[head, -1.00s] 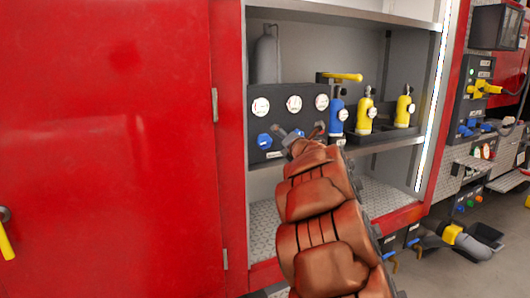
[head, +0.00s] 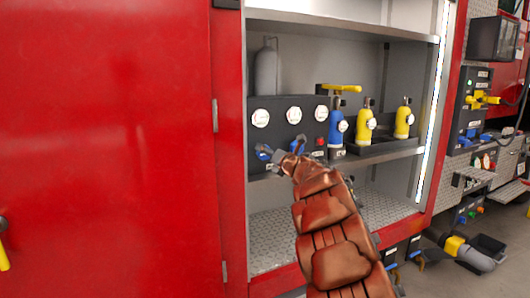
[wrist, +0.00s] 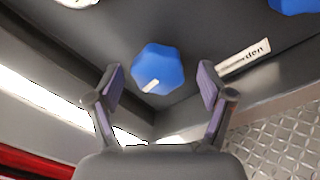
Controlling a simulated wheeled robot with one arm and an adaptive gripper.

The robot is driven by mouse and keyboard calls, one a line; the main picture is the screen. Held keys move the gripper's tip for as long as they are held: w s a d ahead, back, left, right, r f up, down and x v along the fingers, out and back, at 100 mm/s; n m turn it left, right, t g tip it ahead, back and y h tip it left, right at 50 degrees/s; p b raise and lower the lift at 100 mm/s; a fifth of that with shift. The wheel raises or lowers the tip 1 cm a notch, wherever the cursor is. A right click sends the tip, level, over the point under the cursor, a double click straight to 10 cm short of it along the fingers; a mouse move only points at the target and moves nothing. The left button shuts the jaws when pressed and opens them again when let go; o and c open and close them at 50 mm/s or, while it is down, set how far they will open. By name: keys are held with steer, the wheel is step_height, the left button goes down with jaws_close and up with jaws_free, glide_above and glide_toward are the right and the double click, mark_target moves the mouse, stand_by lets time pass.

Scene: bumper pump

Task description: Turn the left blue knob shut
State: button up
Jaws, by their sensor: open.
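The left blue knob (head: 263,153) is on the dark panel (head: 256,106) in the cabinet, partly hidden behind a finger of my gripper (head: 281,148). In the wrist view the left blue knob (wrist: 158,66) is a faceted blue disc with a short white mark at its lower edge. My gripper (wrist: 161,78) is open, its fingers to the left and right of the knob. The knob appears ahead of the fingertips; I cannot tell whether they touch it. The right blue knob (head: 297,146) is partly hidden by the other finger and shows at the wrist view's top right corner (wrist: 293,5).
Several white gauges (head: 293,115) line the panel above the knobs. A red door (head: 110,150) fills the left. A metal tread floor (head: 280,238) lies below.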

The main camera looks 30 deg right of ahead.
steer(key=shift+w+r, duration=0.15)
steer(key=shift+w, duration=1)
steer(key=c, duration=1.2)
